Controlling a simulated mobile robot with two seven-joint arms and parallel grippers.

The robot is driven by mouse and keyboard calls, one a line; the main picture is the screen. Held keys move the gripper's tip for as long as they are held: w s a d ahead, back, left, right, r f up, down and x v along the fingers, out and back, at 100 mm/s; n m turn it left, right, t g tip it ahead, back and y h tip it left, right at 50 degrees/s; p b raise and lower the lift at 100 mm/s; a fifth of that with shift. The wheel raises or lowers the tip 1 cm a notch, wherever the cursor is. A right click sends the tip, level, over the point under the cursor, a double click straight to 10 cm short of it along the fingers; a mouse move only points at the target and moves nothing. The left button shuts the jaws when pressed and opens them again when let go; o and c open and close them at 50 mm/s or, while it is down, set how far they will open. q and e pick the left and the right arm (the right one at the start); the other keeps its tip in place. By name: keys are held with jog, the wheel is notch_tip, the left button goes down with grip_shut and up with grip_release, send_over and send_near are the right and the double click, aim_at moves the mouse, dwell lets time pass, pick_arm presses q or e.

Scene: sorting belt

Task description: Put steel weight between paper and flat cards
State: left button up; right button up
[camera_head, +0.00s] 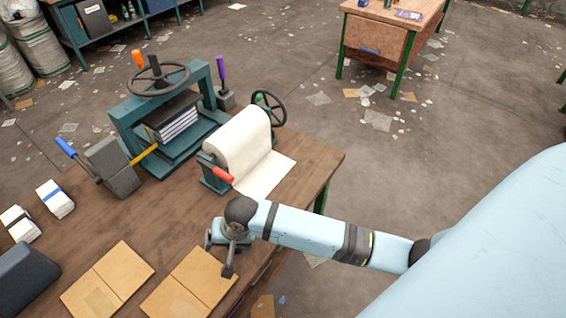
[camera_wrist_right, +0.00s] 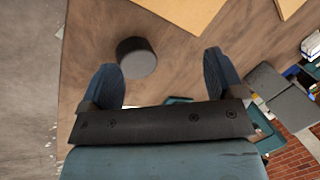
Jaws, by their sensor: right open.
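The steel weight, a dark grey cylinder (camera_wrist_right: 136,57), stands on the wooden bench between the open fingers in the right wrist view, closer to the left finger in that picture. In the head view I cannot make it out near my wrist. My right gripper (camera_head: 218,256) is open and empty, over the bench near its front right edge; its fingers also show in the wrist view (camera_wrist_right: 160,63). The cream paper (camera_head: 265,176) runs off a roll, behind the gripper. Brown flat cards (camera_head: 198,280) lie just in front of the gripper, with another pair (camera_head: 108,282) to the left.
A green press (camera_head: 120,122) with a hand wheel and a stack inside stands at the back left. A grey block tool (camera_head: 113,165) and white banded bundles (camera_head: 56,199) are at the left. A dark object (camera_head: 26,280) sits at the lower left. The bench edge is close on the right.

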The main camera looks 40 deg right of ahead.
jog(key=s+f+n+t, duration=0.1)
jog(key=s, duration=0.1)
jog(key=s+d+f+n+t+y, duration=0.1)
jog(key=s, duration=0.1)
jog(key=s+f+n+t, duration=0.1)
jog(key=s+t, duration=0.1)
jog(key=shift+s+d+n+y, duration=0.1)
jog(key=shift+d+n+y, duration=0.2)
pick_arm(q)
jog(key=shift+r+p, duration=0.35)
jog(key=shift+a+f, duration=0.1)
pick_arm(e)
jog(key=s+d+n+t+h, duration=0.1)
jog(key=s+d+n+t, duration=0.3)
jog(key=s+d, duration=0.3)
jog(key=shift+s+d+r+n+t+h, duration=0.15)
jog(key=shift+s+d+n+t+h, duration=0.1)
jog(key=shift+s+n+t+h, duration=0.1)
